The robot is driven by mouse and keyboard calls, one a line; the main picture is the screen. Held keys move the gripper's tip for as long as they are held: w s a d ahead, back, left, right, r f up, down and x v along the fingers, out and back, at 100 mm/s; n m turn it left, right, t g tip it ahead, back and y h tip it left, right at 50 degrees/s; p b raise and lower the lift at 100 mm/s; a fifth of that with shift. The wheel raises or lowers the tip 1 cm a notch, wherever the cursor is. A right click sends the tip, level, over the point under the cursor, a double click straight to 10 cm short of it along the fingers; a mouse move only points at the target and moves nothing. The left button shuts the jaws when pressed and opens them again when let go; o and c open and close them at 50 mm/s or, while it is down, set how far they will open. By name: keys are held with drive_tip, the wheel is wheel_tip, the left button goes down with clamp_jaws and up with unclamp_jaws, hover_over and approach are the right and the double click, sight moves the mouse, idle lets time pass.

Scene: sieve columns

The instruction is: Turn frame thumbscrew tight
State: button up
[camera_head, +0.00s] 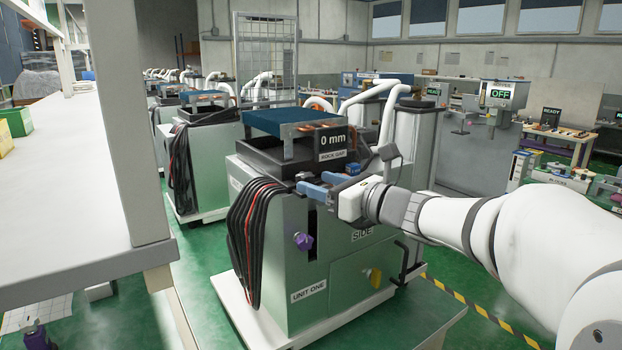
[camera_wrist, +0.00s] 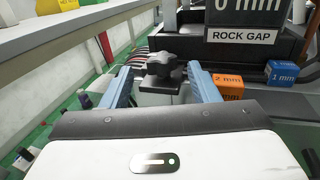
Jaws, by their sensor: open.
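A dark star-shaped knob (camera_wrist: 163,70), which looks like the thumbscrew, stands upright on a pale post in the wrist view. My gripper (camera_wrist: 160,78) is open, with one blue finger on each side of the knob. Gaps show between the fingers and the knob, so it is not gripped. In the head view my gripper (camera_head: 312,182) reaches in from the right at the top front edge of the machine labelled UNIT ONE (camera_head: 309,290). The knob is hard to make out there. A display (camera_head: 333,138) above reads 0 mm, over a ROCK GAP label.
Behind the right finger lie an orange 2 mm block (camera_wrist: 228,85) and a blue 1 mm block (camera_wrist: 281,72). Black cables (camera_head: 250,235) hang down the machine's left. A purple knob (camera_head: 302,241) and a yellow knob (camera_head: 375,278) sit on its side. A pale shelf (camera_head: 70,190) stands at left.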

drive_tip(key=shift+x, duration=1.1)
